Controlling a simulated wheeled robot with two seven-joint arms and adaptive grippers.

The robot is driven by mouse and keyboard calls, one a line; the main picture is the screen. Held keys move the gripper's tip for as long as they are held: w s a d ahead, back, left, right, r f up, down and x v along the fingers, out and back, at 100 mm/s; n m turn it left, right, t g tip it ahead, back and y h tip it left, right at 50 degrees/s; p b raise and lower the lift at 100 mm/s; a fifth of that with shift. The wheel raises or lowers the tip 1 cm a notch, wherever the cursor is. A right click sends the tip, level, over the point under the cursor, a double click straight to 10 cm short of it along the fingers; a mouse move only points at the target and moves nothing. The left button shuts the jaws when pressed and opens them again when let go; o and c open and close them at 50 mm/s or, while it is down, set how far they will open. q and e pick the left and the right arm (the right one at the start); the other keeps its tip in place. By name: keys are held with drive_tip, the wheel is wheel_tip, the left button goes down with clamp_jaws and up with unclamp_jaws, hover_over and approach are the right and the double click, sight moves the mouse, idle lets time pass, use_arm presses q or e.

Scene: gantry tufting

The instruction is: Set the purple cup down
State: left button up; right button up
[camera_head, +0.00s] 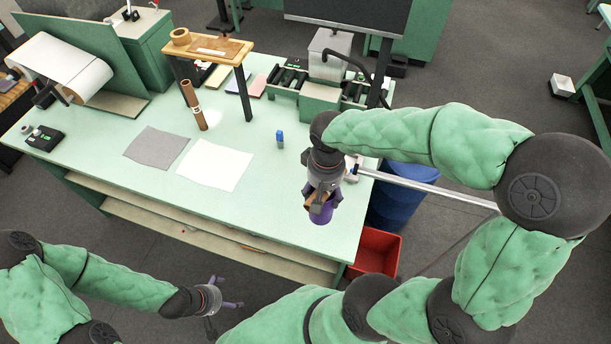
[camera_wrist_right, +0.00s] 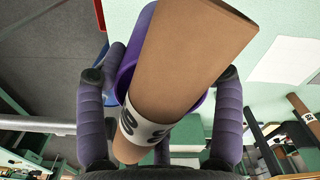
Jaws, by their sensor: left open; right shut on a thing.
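The purple cup (camera_head: 322,214) is at my right gripper (camera_head: 321,207), over the front right part of the green table (camera_head: 262,215). A brown cardboard tube (camera_wrist_right: 195,55) with a white printed band lies between the fingers of my right gripper in the right wrist view. The cup (camera_wrist_right: 127,72) shows behind and around the tube there; the tube appears to stand in it. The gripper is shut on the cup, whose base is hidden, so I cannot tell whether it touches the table. My left gripper (camera_head: 229,293) is open and empty, in front of the table and apart from it.
A white sheet (camera_head: 213,165), a grey sheet (camera_head: 156,147) and a small blue object (camera_head: 280,138) lie on the table. A red bin (camera_head: 376,251) and a blue barrel (camera_head: 397,203) are beyond the right edge.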

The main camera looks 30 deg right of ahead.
drive_tip(key=w+d+f, duration=0.5)
drive_tip(key=w+f, duration=0.6)
drive_tip(key=f, duration=0.1)
drive_tip(key=shift+w+f+b, duration=0.25)
drive_tip(key=shift+w+b, duration=0.15)
drive_tip(key=shift+b, duration=0.05)
drive_tip(key=shift+f, duration=0.2)
drive_tip(key=o, duration=1.6)
drive_tip(key=shift+o, duration=0.2)
